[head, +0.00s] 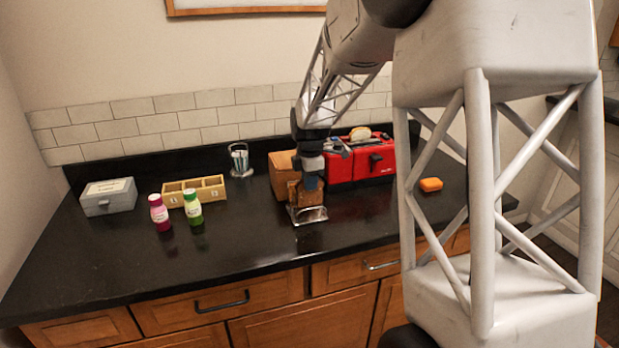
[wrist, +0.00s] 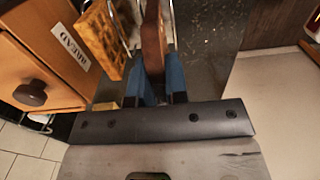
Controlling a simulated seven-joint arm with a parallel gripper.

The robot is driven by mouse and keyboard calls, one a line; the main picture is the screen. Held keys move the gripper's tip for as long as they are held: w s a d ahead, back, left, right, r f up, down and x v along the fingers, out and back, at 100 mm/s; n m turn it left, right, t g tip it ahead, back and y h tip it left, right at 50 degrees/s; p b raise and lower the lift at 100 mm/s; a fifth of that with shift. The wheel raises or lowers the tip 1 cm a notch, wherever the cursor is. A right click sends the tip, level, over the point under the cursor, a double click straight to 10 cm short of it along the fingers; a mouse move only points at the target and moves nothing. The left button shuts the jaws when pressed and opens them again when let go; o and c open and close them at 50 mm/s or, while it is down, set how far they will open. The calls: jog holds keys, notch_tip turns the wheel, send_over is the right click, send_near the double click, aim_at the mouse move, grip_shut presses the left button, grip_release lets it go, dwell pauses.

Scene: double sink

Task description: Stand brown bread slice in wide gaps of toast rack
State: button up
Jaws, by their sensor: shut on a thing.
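The brown bread slice (wrist: 153,38) is held edge-on between the blue fingers of my gripper (wrist: 156,78) in the wrist view. The gripper also shows in the head view (head: 311,183), low over the counter. The toast rack's shiny base (head: 309,215) is right under it, and rack wires (wrist: 125,18) show beside the slice in the wrist view. The slice looks upright among the wires; whether its lower edge rests on the rack is hidden. A golden waffle-like slice (wrist: 99,38) leans to its left.
A wooden bread box (head: 282,168) with a knob stands close behind and left of the rack. A red toaster (head: 374,160) is behind right, an orange sponge (head: 430,184) at right. Two bottles (head: 159,213) and a divided box (head: 213,188) are left. The front counter is clear.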

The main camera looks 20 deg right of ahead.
jog(key=shift+f, duration=1.95)
jog(key=shift+f, duration=0.1)
jog(key=o, duration=1.1)
jog(key=shift+r, duration=4.55)
jog(key=shift+s, duration=0.1)
